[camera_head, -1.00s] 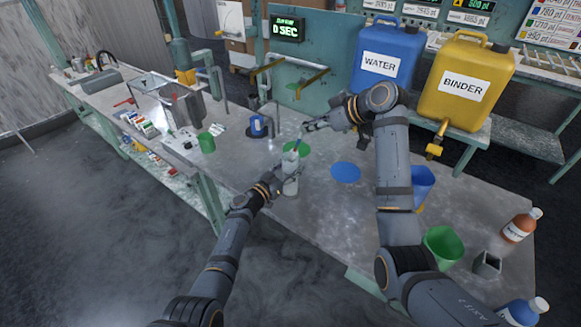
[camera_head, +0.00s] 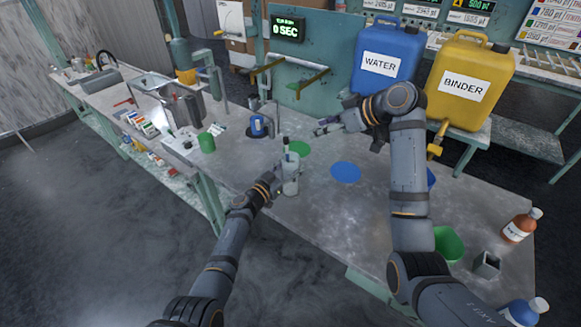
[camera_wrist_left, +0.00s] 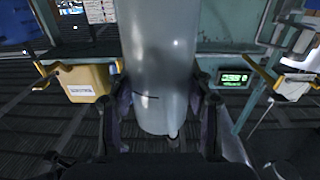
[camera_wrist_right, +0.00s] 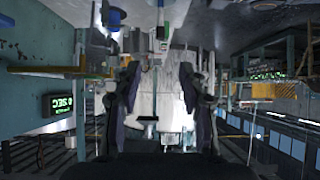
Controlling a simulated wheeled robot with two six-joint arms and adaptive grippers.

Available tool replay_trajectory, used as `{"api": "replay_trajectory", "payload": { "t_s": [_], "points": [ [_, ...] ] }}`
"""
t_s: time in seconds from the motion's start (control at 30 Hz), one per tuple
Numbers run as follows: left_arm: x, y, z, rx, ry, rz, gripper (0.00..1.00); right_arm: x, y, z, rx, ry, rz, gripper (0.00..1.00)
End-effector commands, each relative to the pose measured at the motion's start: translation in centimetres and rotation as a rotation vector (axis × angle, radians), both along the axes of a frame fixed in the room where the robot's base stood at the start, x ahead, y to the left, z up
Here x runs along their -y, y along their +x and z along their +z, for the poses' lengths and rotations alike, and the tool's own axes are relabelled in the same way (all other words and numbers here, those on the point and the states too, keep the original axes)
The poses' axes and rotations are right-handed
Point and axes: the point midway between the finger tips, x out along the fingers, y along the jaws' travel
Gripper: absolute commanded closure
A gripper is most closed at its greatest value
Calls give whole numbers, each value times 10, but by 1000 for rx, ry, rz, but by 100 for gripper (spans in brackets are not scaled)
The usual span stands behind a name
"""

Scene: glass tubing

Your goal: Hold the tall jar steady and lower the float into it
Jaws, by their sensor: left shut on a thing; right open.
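The tall jar (camera_head: 291,184) is a clear, greyish cylinder standing on the bench near its front edge. My left gripper (camera_head: 275,186) is shut around its side. In the left wrist view the jar (camera_wrist_left: 158,60) fills the space between the two fingers. The float (camera_head: 286,148) stands in the jar, with its dark slim upper part sticking out of the mouth. Its lower end is hard to make out through the wall. My right gripper (camera_head: 322,128) is open and empty, behind and to the right of the jar, apart from the float. The right wrist view shows its fingers (camera_wrist_right: 158,95) spread.
A green cup (camera_head: 206,143) stands left, a green container (camera_head: 448,244) right. Water (camera_head: 385,60) and binder (camera_head: 466,80) canisters stand behind.

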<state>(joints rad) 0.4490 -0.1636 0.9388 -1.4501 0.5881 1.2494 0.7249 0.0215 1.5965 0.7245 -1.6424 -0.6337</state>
Motion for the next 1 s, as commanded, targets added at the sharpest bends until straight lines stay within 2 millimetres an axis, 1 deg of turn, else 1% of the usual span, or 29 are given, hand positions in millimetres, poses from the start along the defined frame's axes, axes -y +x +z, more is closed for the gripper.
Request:
{"api": "replay_trajectory", "payload": {
  "t_s": [0.03,0.1,0.2,0.33,0.5,0.9,0.93,1.0],
  "points": [
    [0,0,-1,-1,1,0,84,10,-5,8,4,-4,-4,58],
    [0,0,-1,-1,1,0,84,22,-13,19,4,-4,-4,58],
    [0,0,-1,-1,1,0,84,35,-24,31,3,-4,-3,58],
    [0,0,-1,-1,1,0,84,47,-33,43,1,-3,-2,58],
    [0,0,-1,-1,1,0,84,51,-37,48,-1,-1,0,58],
    [0,0,0,-1,1,0,84,51,-37,48,0,0,0,58],
    [0,0,0,-1,1,0,46,51,-37,48,0,0,0,58],
    [0,0,0,-1,1,0,37,51,-37,48,0,0,0,58]
  ]
}}
